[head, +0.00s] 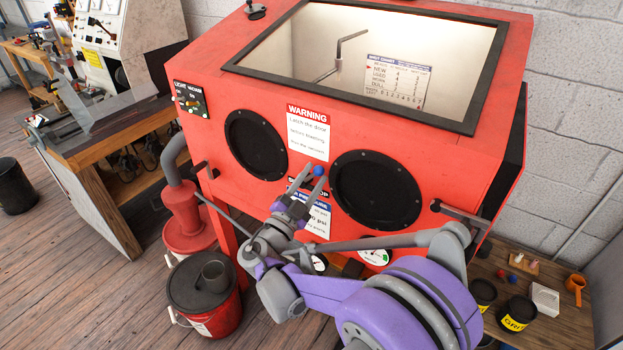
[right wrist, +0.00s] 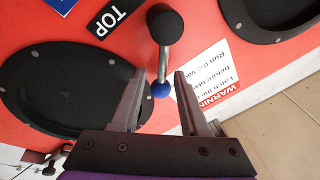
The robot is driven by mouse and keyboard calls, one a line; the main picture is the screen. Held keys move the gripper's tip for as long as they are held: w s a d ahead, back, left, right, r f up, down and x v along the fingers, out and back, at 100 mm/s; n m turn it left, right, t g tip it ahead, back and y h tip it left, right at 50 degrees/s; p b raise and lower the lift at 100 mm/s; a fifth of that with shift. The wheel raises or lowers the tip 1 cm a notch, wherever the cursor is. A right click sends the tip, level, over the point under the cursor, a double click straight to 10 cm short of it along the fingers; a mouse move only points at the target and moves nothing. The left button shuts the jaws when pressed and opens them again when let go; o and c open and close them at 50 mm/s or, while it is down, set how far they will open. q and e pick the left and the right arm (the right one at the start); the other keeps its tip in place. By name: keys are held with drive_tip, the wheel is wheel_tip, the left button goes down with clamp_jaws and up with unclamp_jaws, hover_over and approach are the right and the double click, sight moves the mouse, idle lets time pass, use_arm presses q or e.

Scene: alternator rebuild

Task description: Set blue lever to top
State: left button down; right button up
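The blue lever ball (head: 318,171) is on the front of the red cabinet, between two round black glove ports. In the right wrist view, the blue ball (right wrist: 161,90) sits at the end of a short grey rod from a black hub (right wrist: 165,23). My right gripper (head: 309,175) is open, with its fingertips at the lever. In the right wrist view, its fingers (right wrist: 160,80) are on either side of the ball with gaps showing; contact is not visible. A black label with the letters TOP (right wrist: 107,18) is beside the hub. My left gripper is not in view.
The red cabinet (head: 230,80) has a WARNING sign (head: 308,135) above the lever. Glove ports (head: 257,144) and (head: 375,188) flank it. A door handle (head: 460,215) sticks out at right. A red bucket (head: 215,318) stands below left; a bench (head: 555,335) with small parts is at lower right.

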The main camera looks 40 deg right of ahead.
drive_tip(key=shift+s+a+f, duration=0.1)
drive_tip(key=shift+a+f, duration=0.15)
drive_tip(key=shift+a, duration=0.25)
drive_tip(key=b+v, duration=0.1)
drive_tip(key=v, duration=0.8)
drive_tip(key=shift+s+a+b, duration=0.25)
drive_tip(key=shift+a+b, duration=0.05)
drive_tip(key=shift+a, duration=0.05)
